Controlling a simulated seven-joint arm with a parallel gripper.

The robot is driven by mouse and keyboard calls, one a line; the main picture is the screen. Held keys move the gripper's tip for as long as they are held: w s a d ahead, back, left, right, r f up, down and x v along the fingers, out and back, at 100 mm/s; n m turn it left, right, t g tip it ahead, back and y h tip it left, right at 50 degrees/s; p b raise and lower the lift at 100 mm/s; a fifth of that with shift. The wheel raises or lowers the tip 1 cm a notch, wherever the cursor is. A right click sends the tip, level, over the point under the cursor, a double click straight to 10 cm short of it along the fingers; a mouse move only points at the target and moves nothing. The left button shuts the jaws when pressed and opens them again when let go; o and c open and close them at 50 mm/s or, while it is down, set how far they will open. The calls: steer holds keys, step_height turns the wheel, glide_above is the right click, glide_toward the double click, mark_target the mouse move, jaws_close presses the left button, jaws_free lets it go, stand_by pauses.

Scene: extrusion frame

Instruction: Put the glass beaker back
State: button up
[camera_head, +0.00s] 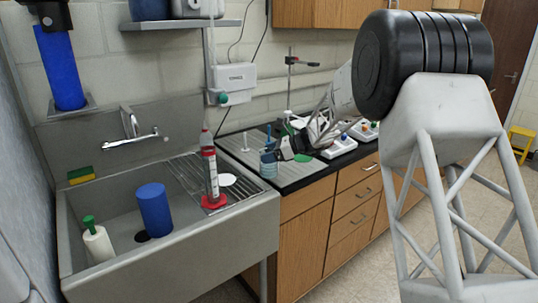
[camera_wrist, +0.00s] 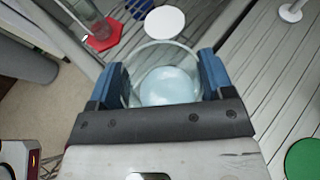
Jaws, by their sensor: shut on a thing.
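The glass beaker (camera_wrist: 160,93) is clear and round, with a pale bluish bottom. In the wrist view it sits between the blue fingers of my gripper (camera_wrist: 160,78), which is shut on it, one finger at each side. In the head view the beaker (camera_head: 268,166) shows small and bluish at the counter's left end, close to the sink. My gripper (camera_head: 272,148) reaches it from the right. I cannot tell whether the beaker's bottom touches the counter.
A graduated cylinder with a red base (camera_head: 213,200) and a white disc (camera_head: 226,179) are on the sink's drainboard (camera_head: 245,190). A thin white stand (camera_head: 245,141) is behind the beaker. The sink holds a blue cylinder (camera_head: 154,210) and a green-topped white bottle (camera_head: 97,243).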

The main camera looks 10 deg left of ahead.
steer(key=s+d+r+m+t, duration=0.2)
steer(key=s+d+m+t, duration=0.2)
steer(key=d+t, duration=0.1)
steer(key=shift+r+m+h, duration=0.3)
steer(key=shift+h, duration=0.1)
stand_by(0.4)
stand_by(0.4)
steer(key=w+a, duration=0.2)
steer(key=w, duration=0.5)
steer(key=w+a+f, duration=0.1)
steer(key=w+a, duration=0.1)
steer(key=w, duration=0.6)
steer(key=shift+w+a+f, duration=0.2)
steer(key=shift+a, duration=0.1)
steer(key=shift+f, duration=0.1)
steer(key=shift+f, duration=1.65)
